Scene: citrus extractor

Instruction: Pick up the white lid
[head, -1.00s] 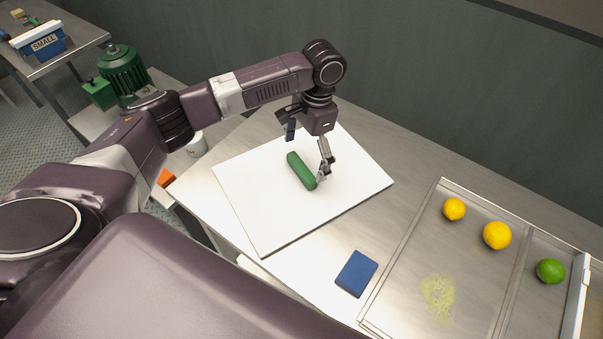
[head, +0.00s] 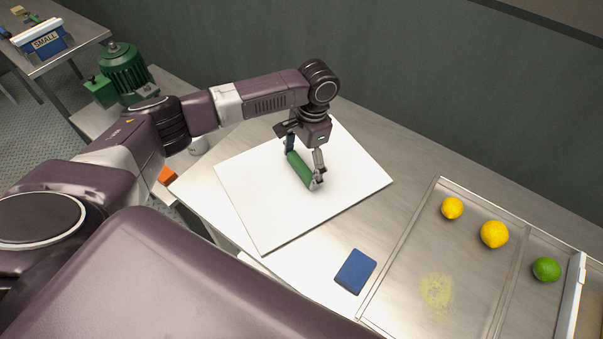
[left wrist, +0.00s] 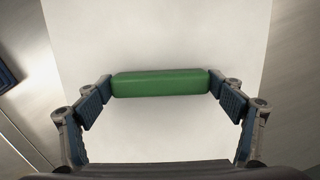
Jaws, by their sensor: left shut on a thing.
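The white lid (head: 267,213) is a flat square panel lying on the steel table, with a green bar handle (head: 299,169) on its middle. My left gripper (head: 303,170) is at the handle, one finger at each end of it. In the left wrist view the handle (left wrist: 160,84) spans between the two fingertips (left wrist: 160,88), which press on its ends, and the white lid (left wrist: 160,135) shows behind it. The lid appears to rest on the table. My right gripper is not in view.
A blue block (head: 355,271) lies on the table near the lid's front right. A green motor-like machine (head: 123,68) stands at the back left.

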